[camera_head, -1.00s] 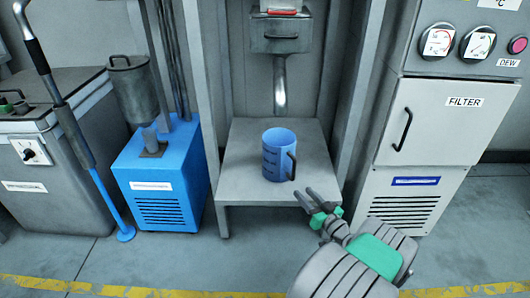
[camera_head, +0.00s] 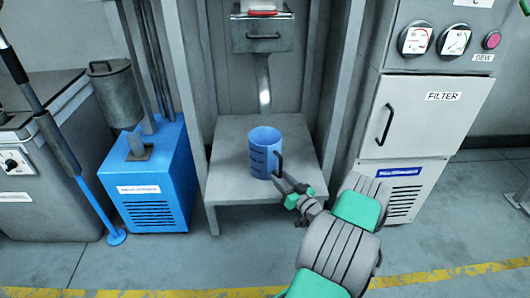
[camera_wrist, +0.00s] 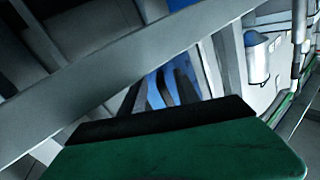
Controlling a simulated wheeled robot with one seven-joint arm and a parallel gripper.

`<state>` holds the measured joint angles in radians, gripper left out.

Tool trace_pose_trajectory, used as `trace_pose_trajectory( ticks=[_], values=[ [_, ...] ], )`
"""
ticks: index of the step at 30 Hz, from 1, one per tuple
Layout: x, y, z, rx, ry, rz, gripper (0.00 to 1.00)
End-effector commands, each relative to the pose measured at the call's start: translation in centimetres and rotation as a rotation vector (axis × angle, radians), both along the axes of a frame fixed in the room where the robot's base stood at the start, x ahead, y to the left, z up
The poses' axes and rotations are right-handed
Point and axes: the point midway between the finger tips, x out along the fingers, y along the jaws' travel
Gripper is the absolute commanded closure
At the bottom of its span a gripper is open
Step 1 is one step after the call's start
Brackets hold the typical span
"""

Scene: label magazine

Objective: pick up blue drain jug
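The blue drain jug (camera_head: 264,152) stands upright on the grey shelf (camera_head: 225,180), its dark handle (camera_head: 279,164) on the right side facing my arm. My gripper (camera_head: 281,181) is at the lower end of the handle, with its two fingers a little apart. Whether the handle lies between the fingertips cannot be made out. In the wrist view, my green gripper body fills the bottom, and part of the blue jug (camera_wrist: 155,91) shows beyond, partly hidden by dark shapes.
A metal spout (camera_head: 264,85) hangs above and behind the jug. Upright frame posts flank the shelf. A blue machine (camera_head: 155,185) stands left, and the filter cabinet (camera_head: 425,117) stands right. The floor in front is clear.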

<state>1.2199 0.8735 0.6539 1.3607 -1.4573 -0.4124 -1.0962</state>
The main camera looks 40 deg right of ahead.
Motion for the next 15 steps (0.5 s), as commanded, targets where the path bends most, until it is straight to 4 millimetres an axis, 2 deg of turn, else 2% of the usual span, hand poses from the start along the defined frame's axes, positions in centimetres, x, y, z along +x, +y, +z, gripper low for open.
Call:
trace_pose_trajectory(
  ticks=[6, 13, 15],
  values=[
    [1.24, -0.04, 0.03, 0.000, 0.000, 0.000, 0.62],
    [1.29, -0.07, -0.02, -0.001, 0.000, -0.001, 0.62],
    [1.28, -0.08, -0.02, -0.001, 0.000, -0.001, 0.68]
  ],
)
